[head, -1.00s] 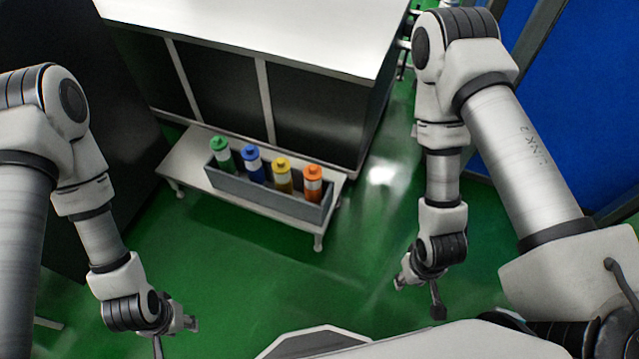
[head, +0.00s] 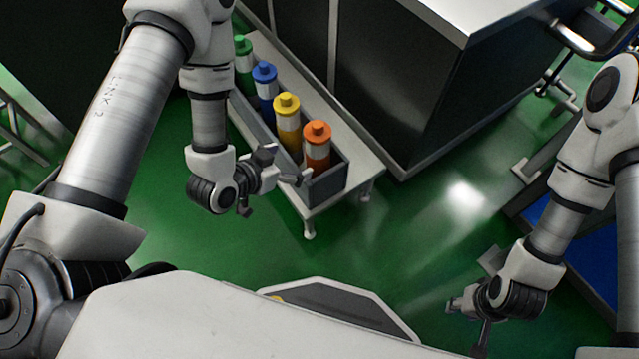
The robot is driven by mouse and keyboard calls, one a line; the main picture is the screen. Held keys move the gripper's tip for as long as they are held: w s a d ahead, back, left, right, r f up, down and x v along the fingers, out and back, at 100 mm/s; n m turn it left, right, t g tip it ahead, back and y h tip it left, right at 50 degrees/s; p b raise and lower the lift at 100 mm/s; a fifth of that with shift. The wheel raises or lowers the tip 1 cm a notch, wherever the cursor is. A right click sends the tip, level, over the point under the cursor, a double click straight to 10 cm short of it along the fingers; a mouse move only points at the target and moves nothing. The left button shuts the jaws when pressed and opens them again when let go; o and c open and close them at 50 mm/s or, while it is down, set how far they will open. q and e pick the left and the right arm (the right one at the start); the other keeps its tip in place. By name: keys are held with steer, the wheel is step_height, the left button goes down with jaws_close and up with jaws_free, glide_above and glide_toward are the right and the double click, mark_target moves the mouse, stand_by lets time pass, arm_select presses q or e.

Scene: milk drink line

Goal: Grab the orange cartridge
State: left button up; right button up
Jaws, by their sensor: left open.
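My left gripper (head: 283,168) is open and empty, just left of the rack's near end and close to the orange cartridge. My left arm partly covers the rack's left side. My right gripper (head: 466,316) hangs over the floor at the lower right, far from the rack. Its finger opening is unclear.
The rack stands on a low white bench (head: 368,166) beside a large dark cabinet with a white top (head: 480,14). Green floor (head: 430,235) is free between the bench and my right arm. A blue panel (head: 590,250) is at the right.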

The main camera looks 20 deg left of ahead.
mark_target(311, 153)
arm_select(q)
steer(key=w+f+b, duration=0.1)
steer(key=w+d+f+t+h+b, duration=0.1)
steer(key=b, duration=0.1)
steer(key=shift+f+m+t, duration=0.3)
steer(key=shift+f, duration=0.1)
steer(key=shift+w+d+r, duration=0.1)
steer(key=shift+w+d, duration=0.05)
steer(key=shift+w, duration=0.15)
steer(key=b+x, duration=0.1)
steer(key=x, duration=0.1)
steer(key=b+x, duration=0.1)
steer(key=x, duration=0.1)
steer(key=b+x, duration=0.1)
steer(key=x, duration=0.2)
steer(key=shift+w+a+r, duration=0.2)
steer(key=shift+w+r, duration=0.05)
steer(key=shift+r, duration=0.15)
arm_select(e)
step_height(311, 153, down, 9)
arm_select(q)
steer(key=c, duration=1.7)
arm_select(e)
steer(key=shift+f, duration=0.1)
